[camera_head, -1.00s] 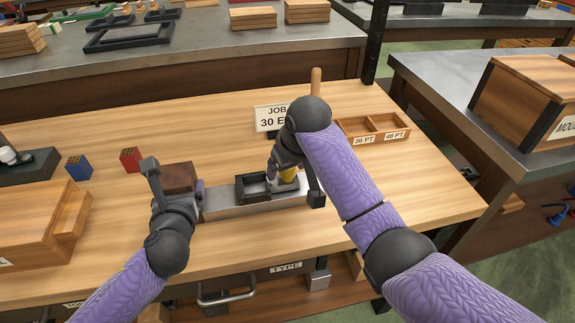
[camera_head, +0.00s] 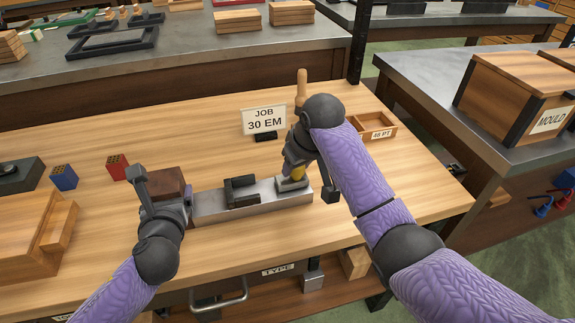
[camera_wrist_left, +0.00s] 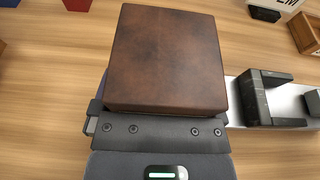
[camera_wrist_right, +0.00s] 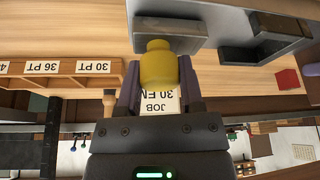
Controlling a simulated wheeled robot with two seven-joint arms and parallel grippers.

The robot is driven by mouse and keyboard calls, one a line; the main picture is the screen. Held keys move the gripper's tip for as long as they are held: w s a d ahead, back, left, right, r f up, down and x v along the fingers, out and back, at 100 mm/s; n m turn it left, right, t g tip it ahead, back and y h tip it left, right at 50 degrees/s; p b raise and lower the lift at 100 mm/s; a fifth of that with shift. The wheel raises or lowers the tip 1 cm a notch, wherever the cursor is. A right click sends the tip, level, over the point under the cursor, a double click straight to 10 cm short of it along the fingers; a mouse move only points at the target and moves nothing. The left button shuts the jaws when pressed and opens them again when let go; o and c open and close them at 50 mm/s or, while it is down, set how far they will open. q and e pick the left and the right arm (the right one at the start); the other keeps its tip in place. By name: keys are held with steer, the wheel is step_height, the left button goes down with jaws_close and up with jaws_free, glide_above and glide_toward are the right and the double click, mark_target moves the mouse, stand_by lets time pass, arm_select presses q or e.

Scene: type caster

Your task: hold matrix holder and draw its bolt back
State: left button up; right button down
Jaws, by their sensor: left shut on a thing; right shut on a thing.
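The matrix holder is a long grey metal bar (camera_head: 222,208) on the bench. A dark U-shaped piece (camera_head: 241,192) stands on it, open to the right. A brown block (camera_wrist_left: 166,60) sits at its left end. My left gripper (camera_head: 172,203) is shut on that brown block. The bolt shows as a grey sliding block (camera_head: 292,184) with a yellow knob (camera_wrist_right: 158,65) at the bar's right end, a clear gap away from the U-shaped piece. My right gripper (camera_wrist_right: 159,88) is shut on the yellow knob. My fingertips at the block are mostly hidden.
A JOB 30 EM sign (camera_head: 264,120) stands behind the bar, with a wooden handle (camera_head: 301,88) beside it. A wooden tray (camera_head: 375,124) is behind my right arm. Red (camera_head: 117,167) and blue (camera_head: 63,177) blocks and a wooden box (camera_head: 25,235) are at left.

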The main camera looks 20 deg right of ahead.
steer(key=shift+c, duration=1.1)
jaws_free()
steer(key=v, duration=1.2)
